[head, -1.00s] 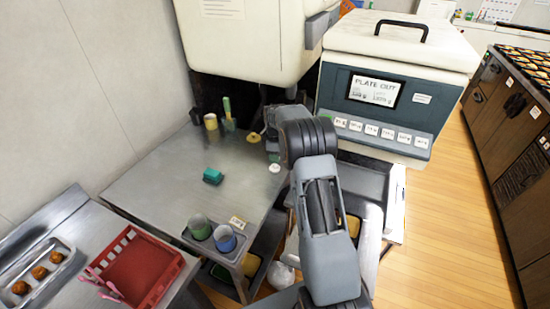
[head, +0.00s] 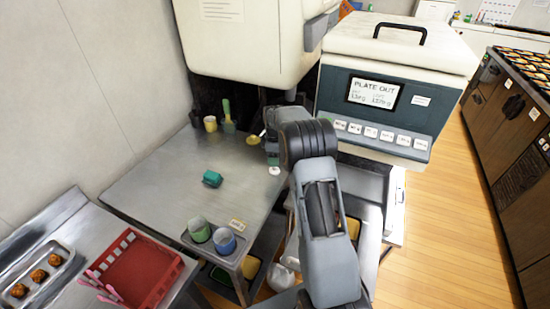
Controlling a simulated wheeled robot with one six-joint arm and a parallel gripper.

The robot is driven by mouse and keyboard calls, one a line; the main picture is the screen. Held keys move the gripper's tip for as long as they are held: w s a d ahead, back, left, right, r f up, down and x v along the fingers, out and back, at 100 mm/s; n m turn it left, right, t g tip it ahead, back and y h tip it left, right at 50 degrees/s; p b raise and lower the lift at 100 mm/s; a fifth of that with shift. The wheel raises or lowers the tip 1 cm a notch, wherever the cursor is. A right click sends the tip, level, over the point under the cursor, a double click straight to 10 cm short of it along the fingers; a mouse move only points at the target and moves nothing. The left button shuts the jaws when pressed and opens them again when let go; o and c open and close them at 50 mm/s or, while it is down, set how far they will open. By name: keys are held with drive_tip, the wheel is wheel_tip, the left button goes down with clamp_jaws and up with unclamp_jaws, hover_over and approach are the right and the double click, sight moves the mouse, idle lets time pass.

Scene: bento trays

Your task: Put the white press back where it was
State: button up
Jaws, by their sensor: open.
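A small white round piece (head: 274,171), which may be the white press, lies on the steel table at its right side, just below my gripper in the head view. I cannot make out its shape well. My gripper (head: 262,142) is open above the back right of the table, and my arm hides much of it. A small yellow piece (head: 253,140) shows at the gripper's left side. I cannot tell whether the two touch.
A teal block (head: 212,179) lies mid-table. Yellow (head: 210,124) and green (head: 228,116) items stand at the back. Two cups (head: 199,230) (head: 225,241) stand at the front edge. A red basket (head: 140,271) is at lower left. The plate-out machine (head: 385,90) stands at right.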

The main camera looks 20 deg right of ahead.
wheel_tip(320, 180, up, 11)
drive_tip(key=s+a+r+m+t, duration=0.1)
drive_tip(key=s+a+r+m, duration=0.25)
drive_tip(key=s+r, duration=0.25)
drive_tip(key=s+a+f+m+t, duration=0.1)
drive_tip(key=s+a+m, duration=0.3)
drive_tip(key=s, duration=0.8)
drive_tip(key=s+a+f+m+t, duration=0.1)
drive_tip(key=s+a+m, duration=0.3)
drive_tip(key=s, duration=0.8)
drive_tip(key=shift+a+f+t, duration=0.4)
drive_tip(key=shift+a+f, duration=0.05)
drive_tip(key=shift+f, duration=0.15)
